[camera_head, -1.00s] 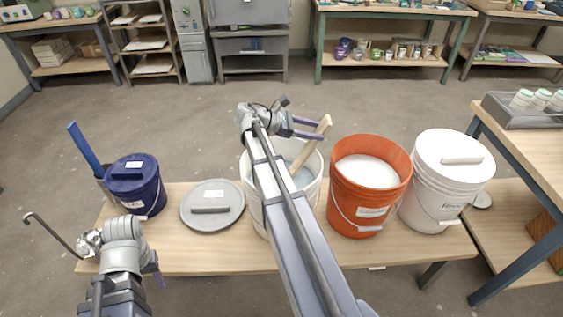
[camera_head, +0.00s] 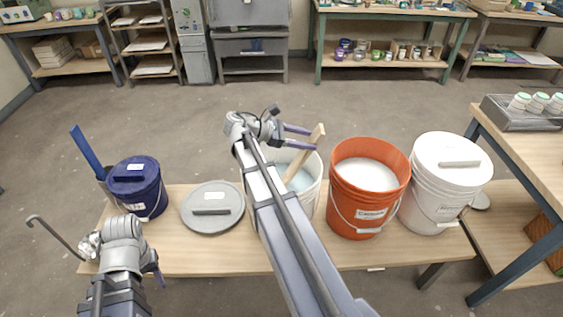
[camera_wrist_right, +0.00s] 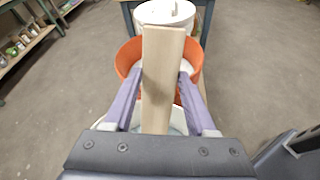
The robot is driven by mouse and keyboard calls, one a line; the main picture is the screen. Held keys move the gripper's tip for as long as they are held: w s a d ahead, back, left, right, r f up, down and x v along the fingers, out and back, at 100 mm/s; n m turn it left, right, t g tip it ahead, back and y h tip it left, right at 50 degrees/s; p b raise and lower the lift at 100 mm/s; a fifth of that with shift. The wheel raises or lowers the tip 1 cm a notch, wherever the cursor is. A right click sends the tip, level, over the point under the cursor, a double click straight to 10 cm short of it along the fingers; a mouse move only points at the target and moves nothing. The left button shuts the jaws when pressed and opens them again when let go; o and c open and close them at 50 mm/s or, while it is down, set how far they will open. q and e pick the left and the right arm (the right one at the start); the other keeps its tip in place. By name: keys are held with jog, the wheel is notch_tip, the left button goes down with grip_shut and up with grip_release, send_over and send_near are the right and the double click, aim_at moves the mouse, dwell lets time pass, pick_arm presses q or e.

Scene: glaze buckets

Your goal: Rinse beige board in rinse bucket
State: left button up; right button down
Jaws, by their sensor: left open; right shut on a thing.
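My right gripper (camera_head: 303,138) is shut on the beige board (camera_head: 306,152), which is tilted, with its lower end inside the open white bucket (camera_head: 310,198) holding pale liquid. My arm hides the bucket's left side, and whether the board's end touches the liquid is hard to tell. In the right wrist view the board (camera_wrist_right: 163,75) stands between the two purple fingers, with the bucket's rim (camera_wrist_right: 178,122) behind and below it. My left gripper (camera_head: 156,270) is open and empty, low at the left in front of the bench.
An orange bucket (camera_head: 366,205) of white liquid stands right of the white bucket, then a lidded white bucket (camera_head: 436,200). A grey lid (camera_head: 212,222) and a lidded dark blue bucket (camera_head: 140,190) are at the left on the wooden bench (camera_head: 215,260). A bent rod (camera_head: 55,238) shows at far left.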

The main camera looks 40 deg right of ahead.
jog(key=s+d+r+p, duration=0.2)
jog(key=s+r+p, duration=0.1)
jog(key=r+p, duration=0.7)
jog(key=s+d+r+p, duration=0.3)
jog(key=s+r+p, duration=0.1)
jog(key=r+p, duration=0.6)
jog(key=shift+r+p, duration=0.3)
jog(key=shift+r, duration=0.4)
jog(key=shift+s+d, duration=0.1)
dwell(0.7)
notch_tip(320, 180, up, 5)
jog(key=p, duration=0.5)
